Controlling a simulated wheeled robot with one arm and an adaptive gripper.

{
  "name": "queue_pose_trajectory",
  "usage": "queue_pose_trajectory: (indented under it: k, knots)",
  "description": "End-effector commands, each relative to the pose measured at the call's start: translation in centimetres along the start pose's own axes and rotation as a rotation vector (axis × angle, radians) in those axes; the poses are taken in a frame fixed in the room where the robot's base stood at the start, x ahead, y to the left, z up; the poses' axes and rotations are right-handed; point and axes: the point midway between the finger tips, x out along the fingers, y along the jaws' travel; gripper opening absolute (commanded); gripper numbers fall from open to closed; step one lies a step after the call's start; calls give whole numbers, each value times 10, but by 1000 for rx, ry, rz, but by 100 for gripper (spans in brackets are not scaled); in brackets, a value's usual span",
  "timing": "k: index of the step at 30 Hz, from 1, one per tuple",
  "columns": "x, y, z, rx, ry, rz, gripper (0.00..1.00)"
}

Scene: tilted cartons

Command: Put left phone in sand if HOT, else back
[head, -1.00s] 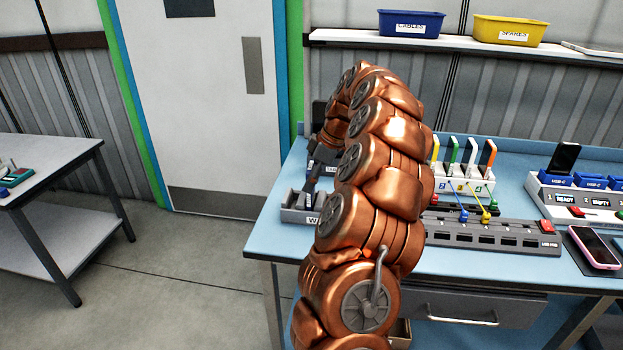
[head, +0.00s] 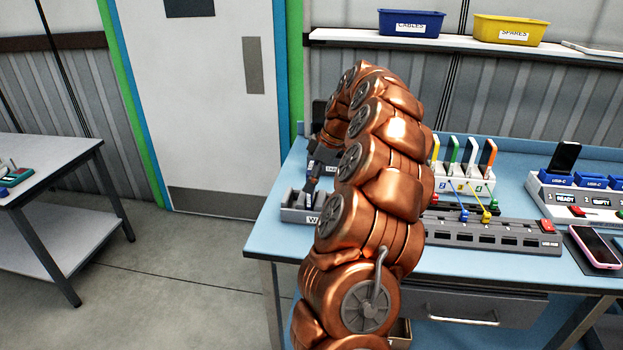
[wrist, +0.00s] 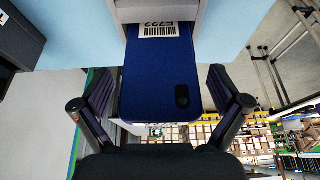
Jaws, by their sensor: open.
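A blue phone (wrist: 157,78) shows its back in the wrist view, with a camera bump and a white barcode label. Its label end is at a pale grey holder (wrist: 187,14). My gripper (wrist: 160,80) is open, one finger on each side of the phone, with gaps on both sides. In the head view my gripper (head: 316,178) is low over the left end of the blue bench, beside a grey tray (head: 292,215) with a partly hidden label starting with W. My copper arm hides much of this area. I cannot make out any sand or HOT reading.
A rack with coloured upright slabs (head: 465,180) and a grey strip with a red switch (head: 485,233) stand right of my arm. Farther right are a USB-C dock (head: 580,198) holding a dark phone (head: 565,157) and a pink-edged phone (head: 597,246) lying flat.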

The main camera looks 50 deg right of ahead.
Motion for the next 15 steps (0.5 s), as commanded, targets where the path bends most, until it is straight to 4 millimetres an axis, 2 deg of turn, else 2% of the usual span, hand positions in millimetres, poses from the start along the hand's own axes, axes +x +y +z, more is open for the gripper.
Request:
queue_pose_trajectory:
  k: [9,15]
  knots:
    - [-1,0,0,0,0,0,100]
    - [-19,1,0,0,0,4,100]
